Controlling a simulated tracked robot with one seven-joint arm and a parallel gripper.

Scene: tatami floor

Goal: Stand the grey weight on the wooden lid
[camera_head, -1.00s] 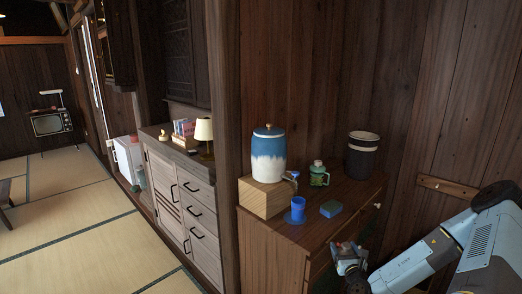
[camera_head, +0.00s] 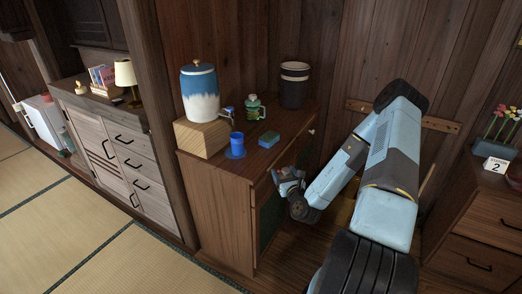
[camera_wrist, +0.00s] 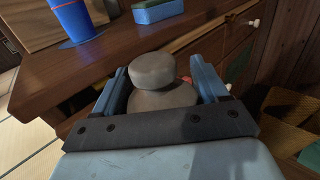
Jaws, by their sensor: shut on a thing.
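The grey weight (camera_wrist: 154,72) shows in the wrist view as a rounded knob above a wider round body. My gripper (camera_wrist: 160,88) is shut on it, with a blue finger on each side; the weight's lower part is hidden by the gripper. In the head view my gripper (camera_head: 289,178) is in front of the wooden cabinet (camera_head: 215,205), near its top edge; the weight is too small to make out there. I cannot pick out the wooden lid for certain; a dark crock (camera_head: 293,90) with a pale rim stands at the cabinet's back, its inside not visible.
A drawer unit with flowers (camera_head: 498,122) stands at right. Tatami floor (camera_head: 90,235) is open at left.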

